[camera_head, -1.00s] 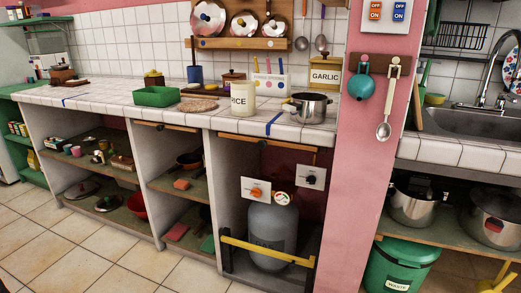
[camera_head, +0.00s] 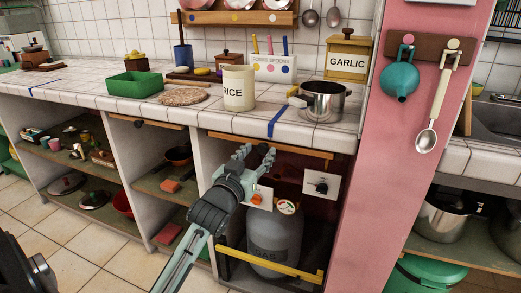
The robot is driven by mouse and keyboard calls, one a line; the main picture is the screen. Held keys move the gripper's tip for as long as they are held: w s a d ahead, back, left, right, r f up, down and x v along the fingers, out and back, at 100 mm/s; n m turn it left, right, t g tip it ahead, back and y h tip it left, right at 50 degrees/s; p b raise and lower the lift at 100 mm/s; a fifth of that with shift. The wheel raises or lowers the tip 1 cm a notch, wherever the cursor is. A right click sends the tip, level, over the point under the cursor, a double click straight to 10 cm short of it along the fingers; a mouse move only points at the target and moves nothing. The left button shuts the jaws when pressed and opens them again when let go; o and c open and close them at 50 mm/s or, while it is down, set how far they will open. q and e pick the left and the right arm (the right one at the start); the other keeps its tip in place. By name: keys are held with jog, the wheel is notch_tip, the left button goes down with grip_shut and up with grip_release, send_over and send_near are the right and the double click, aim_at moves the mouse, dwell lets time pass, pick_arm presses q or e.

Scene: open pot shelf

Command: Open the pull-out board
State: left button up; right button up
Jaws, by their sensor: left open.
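A thin wooden board edge (camera_head: 290,151) runs under the tiled counter, above the bay with the gas cylinder; it looks flush with the front. I cannot tell for sure that it is the pull-out board, as a similar wooden edge (camera_head: 146,122) shows under the counter to the left. My left gripper (camera_head: 257,152) is in front of the right-hand board edge, fingers up and apart, with nothing between them. Its fingertips overlap the board's lower left part in the picture; I cannot tell whether they touch it.
A steel pot (camera_head: 323,103), a rice canister (camera_head: 238,90) and a green tray (camera_head: 135,84) stand on the counter above. Below are a grey gas cylinder (camera_head: 273,240) behind a yellow bar (camera_head: 275,263) and a white switch plate (camera_head: 321,184). A pink pillar (camera_head: 375,190) stands to the right.

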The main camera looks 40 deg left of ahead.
pick_arm(q)
jog(key=shift+x, duration=1)
jog(key=shift+c, duration=0.2)
grip_shut()
